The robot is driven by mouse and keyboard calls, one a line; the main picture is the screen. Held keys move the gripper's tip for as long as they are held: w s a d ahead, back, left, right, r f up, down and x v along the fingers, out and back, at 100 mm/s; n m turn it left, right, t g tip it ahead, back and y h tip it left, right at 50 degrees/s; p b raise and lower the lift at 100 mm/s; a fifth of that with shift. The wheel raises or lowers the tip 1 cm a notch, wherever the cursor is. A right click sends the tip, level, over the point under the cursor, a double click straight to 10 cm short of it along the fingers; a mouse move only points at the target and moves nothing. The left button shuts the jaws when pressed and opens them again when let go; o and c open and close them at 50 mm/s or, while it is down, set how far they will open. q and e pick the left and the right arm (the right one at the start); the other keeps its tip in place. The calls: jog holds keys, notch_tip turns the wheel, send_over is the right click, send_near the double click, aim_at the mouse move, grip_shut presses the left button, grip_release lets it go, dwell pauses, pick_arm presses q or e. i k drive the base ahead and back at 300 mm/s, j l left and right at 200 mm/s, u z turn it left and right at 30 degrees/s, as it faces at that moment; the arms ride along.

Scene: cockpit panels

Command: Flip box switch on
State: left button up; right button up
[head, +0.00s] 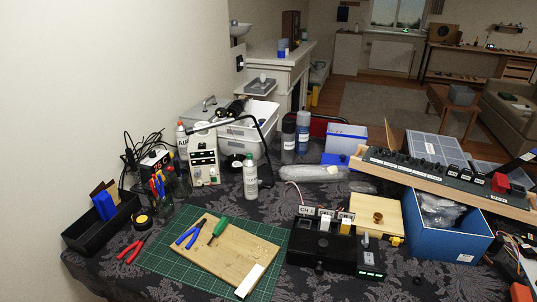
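A black switch box (318,252) stands on the dark patterned cloth at the front middle of the table. White labels (306,211) stand up along its top, one reading "CH 1". A small light-coloured lever-like part (366,238) rises near its right end, beside small greenish-white marks (370,274). The switch position is too small to tell. Neither of my grippers shows in the head view.
A wooden board (232,252) with pliers lies on a green cutting mat (165,262) left of the box. A long control panel (430,172) rests behind. Bottles stand farther back.

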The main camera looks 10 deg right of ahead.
aim_at(368, 257)
jog(key=z, duration=1.3)
